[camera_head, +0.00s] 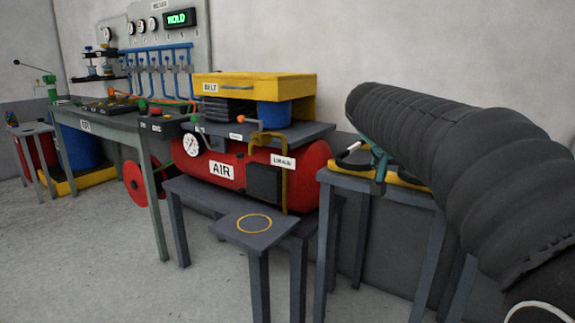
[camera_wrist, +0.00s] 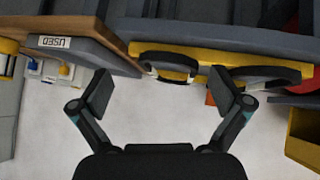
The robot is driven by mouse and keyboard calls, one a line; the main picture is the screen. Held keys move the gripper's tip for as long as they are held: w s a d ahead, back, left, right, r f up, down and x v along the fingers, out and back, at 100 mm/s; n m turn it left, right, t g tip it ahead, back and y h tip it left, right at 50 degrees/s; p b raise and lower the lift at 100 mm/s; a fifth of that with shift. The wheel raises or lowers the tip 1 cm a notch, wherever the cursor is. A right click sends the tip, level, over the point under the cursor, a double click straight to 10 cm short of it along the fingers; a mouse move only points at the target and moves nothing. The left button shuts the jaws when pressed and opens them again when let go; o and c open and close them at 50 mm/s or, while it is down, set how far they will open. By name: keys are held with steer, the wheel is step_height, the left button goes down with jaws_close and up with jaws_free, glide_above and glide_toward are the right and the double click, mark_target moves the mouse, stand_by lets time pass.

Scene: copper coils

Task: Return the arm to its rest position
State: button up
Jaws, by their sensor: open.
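My gripper (camera_wrist: 163,95) is open in the wrist view, its two dark fingers spread wide with nothing between them. Pale floor shows below and between the fingers. In the head view my dark, sleeved arm crosses the right side, and part of the gripper (camera_head: 374,164) shows under its far end, over a small grey table (camera_head: 398,195) with a yellow-edged top. The fingertips are partly hidden by the arm in that view.
A red AIR tank (camera_head: 248,173) stands left of my arm, with a small grey stand (camera_head: 265,240) bearing a yellow ring in front. A USED tray (camera_wrist: 75,48) and a yellow-edged ledge (camera_wrist: 215,57) lie beyond the fingers. Open floor (camera_head: 90,250) is at left.

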steer(key=s+a+f+n+y, duration=0.3)
steer(key=s+f, duration=0.6)
steer(key=s, duration=0.5)
steer(key=s+a+f+n+y, duration=0.4)
steer(key=s+f, duration=0.5)
steer(key=s, duration=0.5)
steer(key=shift+a+f, duration=0.4)
steer(key=shift+a, duration=0.85)
steer(key=shift+s, duration=0.1)
